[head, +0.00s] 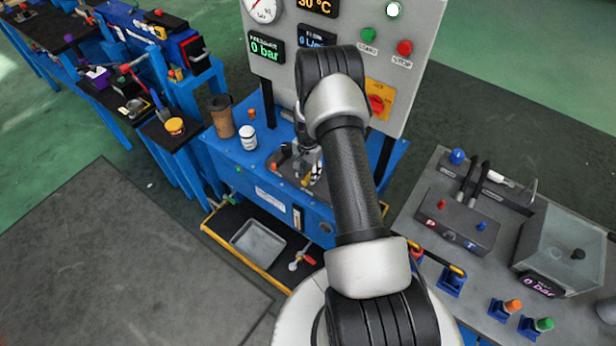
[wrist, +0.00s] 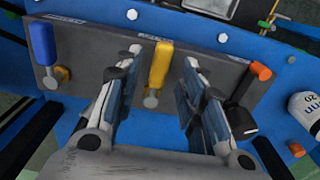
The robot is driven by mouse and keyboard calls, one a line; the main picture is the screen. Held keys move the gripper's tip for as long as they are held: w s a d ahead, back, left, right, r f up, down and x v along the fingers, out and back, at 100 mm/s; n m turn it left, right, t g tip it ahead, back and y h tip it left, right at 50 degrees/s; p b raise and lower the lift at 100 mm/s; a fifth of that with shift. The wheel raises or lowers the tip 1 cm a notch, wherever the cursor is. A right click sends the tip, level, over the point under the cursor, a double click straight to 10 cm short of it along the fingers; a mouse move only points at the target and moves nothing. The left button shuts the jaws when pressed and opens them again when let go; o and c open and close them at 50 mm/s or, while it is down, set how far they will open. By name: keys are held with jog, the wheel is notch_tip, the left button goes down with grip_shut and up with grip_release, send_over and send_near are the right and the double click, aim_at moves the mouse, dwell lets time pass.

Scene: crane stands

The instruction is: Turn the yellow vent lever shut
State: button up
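The yellow vent lever (wrist: 160,62) shows in the wrist view on a grey panel (wrist: 95,52), between a blue lever and an orange-tipped lever. Its yellow handle points up the picture from a round metal pivot. My gripper (wrist: 162,60) is open and empty, with one finger on each side of the yellow handle. Gaps show on both sides, and I see no contact.
The blue lever (wrist: 43,43) stands left of the fingers. The orange-tipped lever (wrist: 248,85) is close beside the right finger. A white bottle (head: 248,137) and a brown cup (head: 221,116) stand on the blue bench (head: 265,183). The gauge panel (head: 350,60) rises behind.

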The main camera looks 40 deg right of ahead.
jog(key=shift+f, duration=0.9)
grip_shut()
